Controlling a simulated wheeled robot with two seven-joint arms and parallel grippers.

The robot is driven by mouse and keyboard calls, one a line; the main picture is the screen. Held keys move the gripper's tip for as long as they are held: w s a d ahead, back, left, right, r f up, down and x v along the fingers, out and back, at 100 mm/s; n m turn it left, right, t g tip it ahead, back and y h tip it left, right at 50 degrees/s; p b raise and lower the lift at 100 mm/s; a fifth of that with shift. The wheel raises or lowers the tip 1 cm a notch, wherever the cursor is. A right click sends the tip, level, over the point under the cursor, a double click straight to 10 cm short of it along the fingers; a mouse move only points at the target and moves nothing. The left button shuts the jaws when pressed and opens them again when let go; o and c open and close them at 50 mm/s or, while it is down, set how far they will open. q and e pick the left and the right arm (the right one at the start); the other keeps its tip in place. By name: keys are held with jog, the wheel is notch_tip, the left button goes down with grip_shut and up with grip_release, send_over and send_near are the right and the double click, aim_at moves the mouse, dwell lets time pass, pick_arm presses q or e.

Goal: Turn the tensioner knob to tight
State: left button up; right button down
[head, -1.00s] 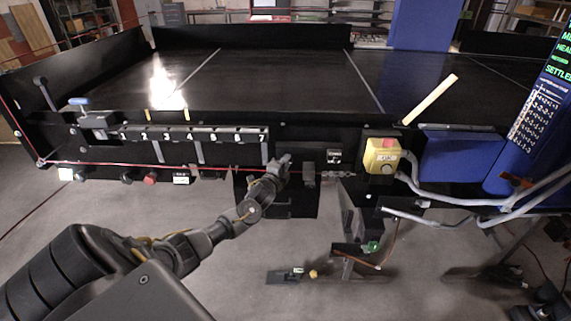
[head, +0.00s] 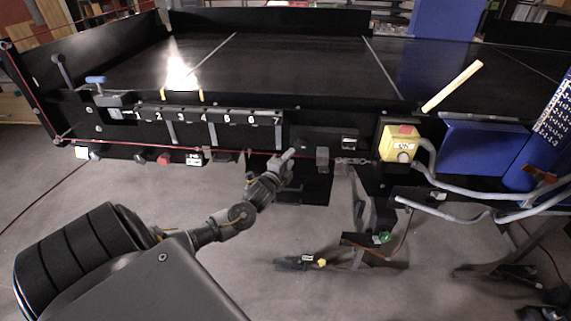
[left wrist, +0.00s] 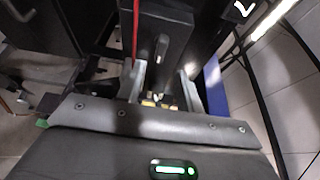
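I take a small grey upright block (head: 322,157) on the conveyor's black front side, right of the numbered strip, to be the tensioner knob; I cannot be sure. No tight mark is readable. My left gripper (head: 288,158) is just left of this block in the head view, apart from it. In the left wrist view, the two pale fingers of the left gripper (left wrist: 162,82) stand apart with no object clearly held. A grey upright handle (left wrist: 162,47) on a black box lies beyond the fingertips, perhaps the same part. My right gripper is not in view.
A red cord (head: 225,150) runs along the conveyor front.

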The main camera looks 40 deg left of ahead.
pick_arm(q)
jog(key=shift+v, duration=1.4)
jog(key=s+a+f+n+g+b, duration=0.1)
jog(key=s+f+n+g, duration=0.15)
jog(key=f, duration=0.95)
jog(key=s+a+f+n+g+b, duration=0.15)
jog(key=f+n, duration=0.25)
jog(key=f, duration=0.7)
jog(key=s+d+f+n+g+h+b, duration=0.1)
jog(key=s+d+f+n+g, duration=0.1)
jog(key=s+f, duration=0.55)
jog(key=s+d+f+n+g, duration=0.1)
jog(key=s+f+g, duration=0.25)
jog(key=f, duration=0.65)
jog(key=s+d+f+n+g+h+b, duration=0.1)
jog(key=s+d+f+g, duration=0.1)
jog(key=s+d+f, duration=0.5)
jog(key=s+d+f+n+g+h+b, duration=0.1)
jog(key=s+d+f+n+g+b, duration=0.1)
jog(key=s+f, duration=0.95)
jog(key=s+d+f+g+b, duration=0.1)
jog(key=s+d+f, duration=0.1)
jog(key=s+d, duration=0.4)
jog(key=s+d+f+g+h+b, duration=0.1)
jog(key=s+d+f+g, duration=0.1)
jog(key=s+d, duration=0.4)
jog(key=s+f, duration=0.1)
jog(key=s, duration=0.4)
jog(key=shift+h+b, duration=0.3)
